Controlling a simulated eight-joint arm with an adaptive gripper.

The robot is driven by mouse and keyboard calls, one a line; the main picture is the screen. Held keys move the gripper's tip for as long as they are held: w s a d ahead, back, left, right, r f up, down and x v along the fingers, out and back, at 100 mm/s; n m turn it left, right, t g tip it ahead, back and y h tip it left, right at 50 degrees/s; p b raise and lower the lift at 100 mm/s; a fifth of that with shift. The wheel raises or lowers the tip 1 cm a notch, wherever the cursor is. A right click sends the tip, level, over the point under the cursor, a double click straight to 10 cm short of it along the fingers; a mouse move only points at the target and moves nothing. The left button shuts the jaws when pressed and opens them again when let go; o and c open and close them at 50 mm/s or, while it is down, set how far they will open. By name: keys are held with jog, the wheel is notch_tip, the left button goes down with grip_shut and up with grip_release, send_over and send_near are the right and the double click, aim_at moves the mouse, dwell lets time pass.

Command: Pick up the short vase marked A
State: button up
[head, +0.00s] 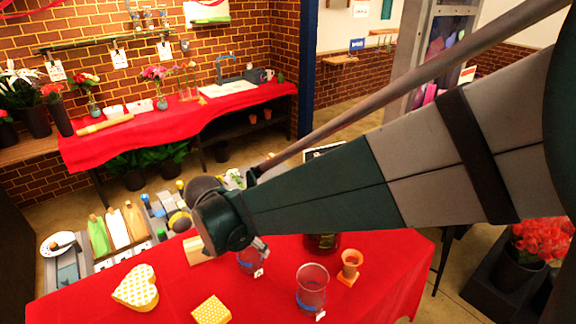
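On the red-covered table (190,285), a clear glass vase with a blue band (312,288) stands in the front middle with a small white tag at its base. A second, shorter-looking glass vase (250,263), also with a white tag, stands behind and left of it. My arm partly hides its top. The tags are too small to read, so I cannot tell which vase is A. My gripper (261,247) shows only as a small metallic part below my dark wrist, over or beside the second vase. I cannot make out its fingers or any contact.
A small orange vase (350,265) stands right of the banded vase, with a dark container (322,243) behind it. A heart-shaped box (136,288) and a yellow dotted box (211,310) lie at left.

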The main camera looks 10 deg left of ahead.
jog(key=shift+x, duration=0.75)
jog(key=shift+w+f, duration=0.1)
jog(key=shift+f, duration=0.05)
jog(key=shift+b+x, duration=0.35)
jog(key=shift+x, duration=2.15)
jog(key=shift+w, duration=0.15)
jog(key=c, duration=1.3)
